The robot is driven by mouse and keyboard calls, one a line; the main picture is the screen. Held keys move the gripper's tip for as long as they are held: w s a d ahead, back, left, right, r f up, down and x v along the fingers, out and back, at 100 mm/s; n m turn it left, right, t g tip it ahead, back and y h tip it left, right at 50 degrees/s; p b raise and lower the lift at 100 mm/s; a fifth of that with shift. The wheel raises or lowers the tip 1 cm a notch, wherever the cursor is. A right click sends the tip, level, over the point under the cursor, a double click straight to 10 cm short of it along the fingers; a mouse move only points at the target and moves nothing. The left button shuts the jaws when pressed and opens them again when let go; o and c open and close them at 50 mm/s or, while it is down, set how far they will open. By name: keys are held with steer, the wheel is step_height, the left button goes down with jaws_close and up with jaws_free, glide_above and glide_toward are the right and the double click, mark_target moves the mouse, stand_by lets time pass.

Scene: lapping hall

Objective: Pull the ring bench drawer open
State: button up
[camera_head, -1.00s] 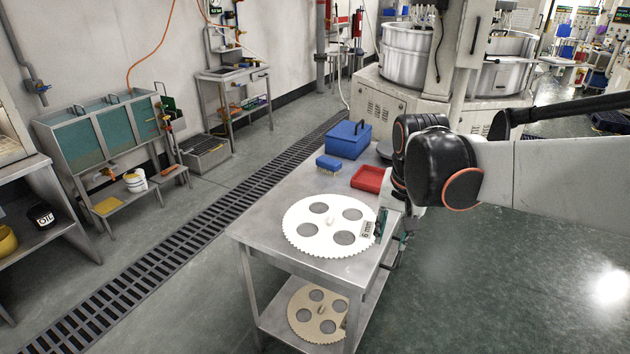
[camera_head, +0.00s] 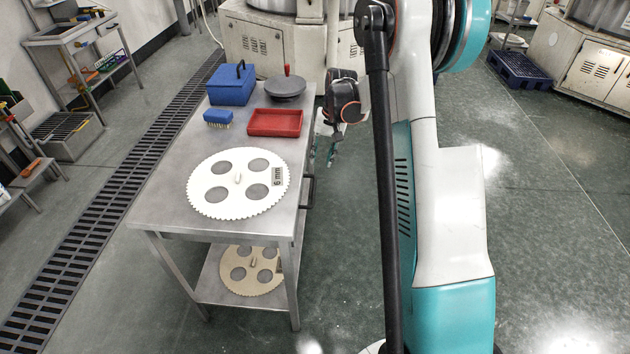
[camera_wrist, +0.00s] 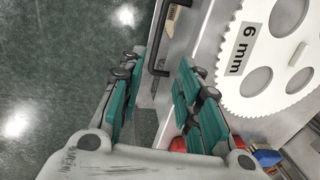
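The ring bench (camera_head: 165,205) is a grey metal table with a lower shelf. On its right side, a black bar handle (camera_head: 309,190) shows in the head view. In the wrist view the handle (camera_wrist: 161,38) runs along the bench side, its near end appearing between my fingertips. The drawer front is mostly hidden in the head view; I see no clear gap around it. My gripper (camera_head: 327,150) hangs beside the bench's right edge, near the red tray. In the wrist view my gripper (camera_wrist: 158,75) is open, its teal-padded fingers apart and nothing clasped. Contact with the handle cannot be told.
On the bench top are a white toothed plate (camera_head: 218,203) marked 6 mm, a red tray (camera_head: 275,123), a blue brush (camera_head: 217,117), a blue box (camera_head: 231,86) and a grey disc (camera_head: 285,89). A tan plate (camera_head: 238,277) lies below. Floor right of the bench is clear.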

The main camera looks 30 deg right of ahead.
mark_target(314, 189)
steer(key=f+b, duration=0.1)
steer(key=f, duration=0.3)
steer(key=w+a+f+b, duration=0.1)
steer(key=f+b, duration=0.1)
steer(key=f, duration=0.3)
steer(key=f+b, duration=0.2)
steer(key=f, duration=0.3)
steer(key=shift+w+a+f, duration=0.2)
steer(key=shift+w+a, duration=0.1)
steer(key=shift+w, duration=0.1)
steer(key=shift+c, duration=0.5)
jaws_close()
